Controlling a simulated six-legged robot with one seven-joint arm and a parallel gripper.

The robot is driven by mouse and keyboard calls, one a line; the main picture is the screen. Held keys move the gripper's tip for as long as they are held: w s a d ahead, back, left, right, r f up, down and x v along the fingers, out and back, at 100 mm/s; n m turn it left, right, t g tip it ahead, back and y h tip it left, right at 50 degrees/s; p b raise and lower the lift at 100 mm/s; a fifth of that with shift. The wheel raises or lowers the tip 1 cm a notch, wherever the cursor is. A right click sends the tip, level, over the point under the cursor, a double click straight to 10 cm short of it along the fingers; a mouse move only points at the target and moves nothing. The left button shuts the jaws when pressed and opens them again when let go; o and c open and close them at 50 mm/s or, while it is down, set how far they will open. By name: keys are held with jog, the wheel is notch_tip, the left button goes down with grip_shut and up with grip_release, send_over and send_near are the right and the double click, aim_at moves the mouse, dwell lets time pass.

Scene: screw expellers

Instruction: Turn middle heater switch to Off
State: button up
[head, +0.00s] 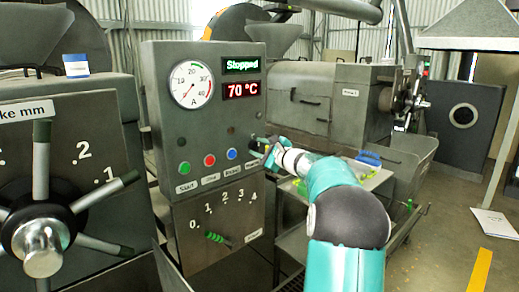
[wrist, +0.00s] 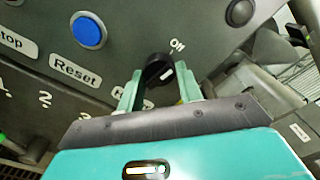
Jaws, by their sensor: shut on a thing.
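The heater switch is a round black knob (wrist: 154,66) on the grey control panel (head: 155,110), right of the blue Reset button. In the wrist view an "On" mark (wrist: 177,46) sits just above right of the knob, and a label below it is partly hidden by my finger. A short white line shows on the knob's lower right. My gripper (wrist: 159,72) has one green finger on each side of the knob and is shut on it. In the head view my gripper (head: 266,152) is at the panel's right edge and covers most of the switch.
Green (head: 184,168), red (head: 209,160) and blue (head: 231,154) buttons sit left of the switch. A lever with a green grip (head: 216,237) is below. The displays read "Stopped" (head: 240,65) and "70 °C" (head: 241,90). A large spoked handwheel (head: 42,240) stands at the left.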

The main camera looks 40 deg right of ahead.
jog(key=shift+n, duration=1.1)
jog(key=o, duration=1)
jog(key=shift+s, duration=0.1)
jog(key=s, duration=1.3)
jog(key=shift+s+d, duration=0.2)
jog(key=shift+s, duration=0.15)
